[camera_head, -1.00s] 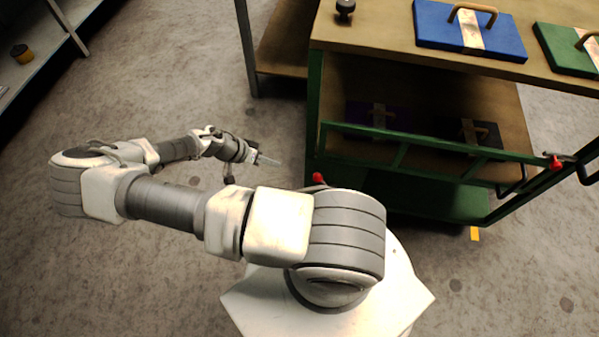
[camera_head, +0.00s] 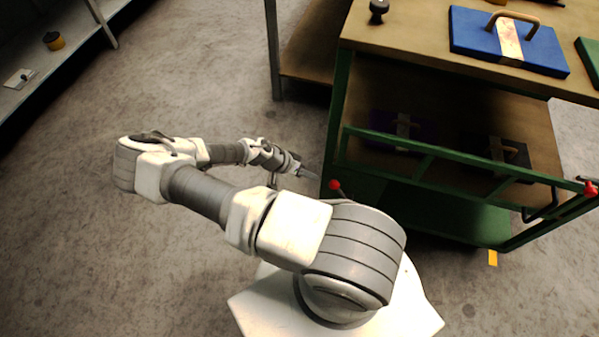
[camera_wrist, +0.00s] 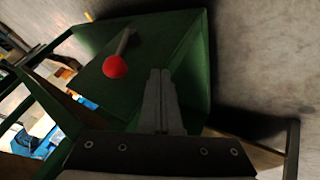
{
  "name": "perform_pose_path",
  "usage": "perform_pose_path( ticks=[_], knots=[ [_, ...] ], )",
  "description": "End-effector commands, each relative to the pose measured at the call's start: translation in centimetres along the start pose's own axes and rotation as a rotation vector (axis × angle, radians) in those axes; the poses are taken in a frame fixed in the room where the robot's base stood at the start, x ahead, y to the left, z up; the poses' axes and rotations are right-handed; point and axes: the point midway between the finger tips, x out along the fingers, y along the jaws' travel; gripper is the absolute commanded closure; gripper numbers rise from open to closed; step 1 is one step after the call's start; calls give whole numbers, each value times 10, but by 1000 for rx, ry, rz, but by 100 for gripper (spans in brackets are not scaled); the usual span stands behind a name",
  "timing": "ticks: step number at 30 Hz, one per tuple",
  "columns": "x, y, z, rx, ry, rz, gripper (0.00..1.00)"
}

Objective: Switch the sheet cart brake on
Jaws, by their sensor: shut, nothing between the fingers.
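The green sheet cart (camera_head: 465,222) stands at the right in the head view. A lever with a red ball knob (camera_head: 335,185) sits at its near left corner. In the wrist view the red knob (camera_wrist: 114,66) tops a short grey stem over a green panel. I cannot tell from its tilt whether the brake is on. My gripper (camera_head: 316,175) is shut and empty, just left of the knob and apart from it. In the wrist view its fingertips (camera_wrist: 160,72) point past the knob, which lies to their left.
A second red knob (camera_head: 591,189) is at the cart's right end. Above is a wooden top with a blue handled die (camera_head: 480,40) and a black knob (camera_head: 378,10). Dark dies lie on the lower shelf. A shelf stands at far left; the floor between is clear.

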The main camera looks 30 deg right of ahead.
Motion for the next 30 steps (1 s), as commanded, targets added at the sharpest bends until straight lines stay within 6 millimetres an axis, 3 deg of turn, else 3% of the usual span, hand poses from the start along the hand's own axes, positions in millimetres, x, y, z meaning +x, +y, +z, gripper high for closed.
perform_pose_path(
  ticks=[3,9,30],
  knots=[
    [5,17,-1,4,-2,-1,100],
    [11,33,-3,2,-2,-3,100],
    [13,40,-2,5,-24,-22,100]
  ],
)
